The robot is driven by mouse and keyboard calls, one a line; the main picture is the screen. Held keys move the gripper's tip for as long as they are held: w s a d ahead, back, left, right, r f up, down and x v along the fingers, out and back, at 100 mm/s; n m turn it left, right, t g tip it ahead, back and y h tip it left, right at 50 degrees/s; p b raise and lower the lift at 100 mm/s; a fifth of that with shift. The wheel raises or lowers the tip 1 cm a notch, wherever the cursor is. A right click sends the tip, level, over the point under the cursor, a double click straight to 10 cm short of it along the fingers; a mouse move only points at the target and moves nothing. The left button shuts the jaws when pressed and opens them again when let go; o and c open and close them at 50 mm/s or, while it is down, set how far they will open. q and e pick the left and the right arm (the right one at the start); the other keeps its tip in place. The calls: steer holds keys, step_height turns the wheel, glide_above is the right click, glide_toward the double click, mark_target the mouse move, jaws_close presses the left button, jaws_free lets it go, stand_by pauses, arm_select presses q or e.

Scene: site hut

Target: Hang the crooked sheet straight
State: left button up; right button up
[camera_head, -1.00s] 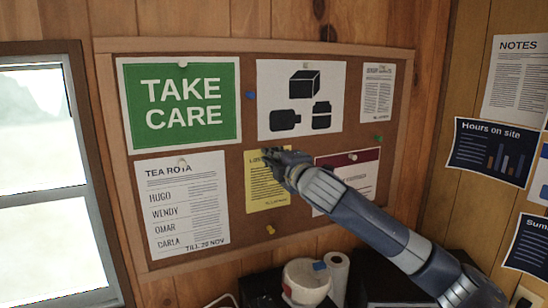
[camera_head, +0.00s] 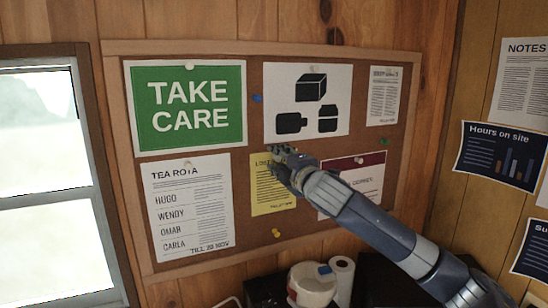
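The cork board (camera_head: 240,222) on the back wall holds several sheets. My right gripper (camera_head: 278,151) is in front of the top edge of a yellow sheet (camera_head: 270,190) at the board's lower middle. It covers the sheet's upper right corner. I cannot tell whether it touches the sheet or how far its fingers are apart. My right forearm partly hides a sheet with a dark red header (camera_head: 370,163), just to the right. Seen at this angle, no board sheet is plainly crooked. My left gripper is not in view.
Close around are the tea rota (camera_head: 192,208), the green TAKE CARE sheet (camera_head: 188,105), the pictogram sheet (camera_head: 340,85) and a small text sheet (camera_head: 384,95). Loose pins include a blue (camera_head: 256,98), a green (camera_head: 384,142) and a yellow one (camera_head: 276,233). A paper roll (camera_head: 341,280) stands below.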

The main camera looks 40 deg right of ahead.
steer(key=shift+v, duration=1.1)
steer(key=v, duration=0.9)
steer(key=shift+s, duration=0.45)
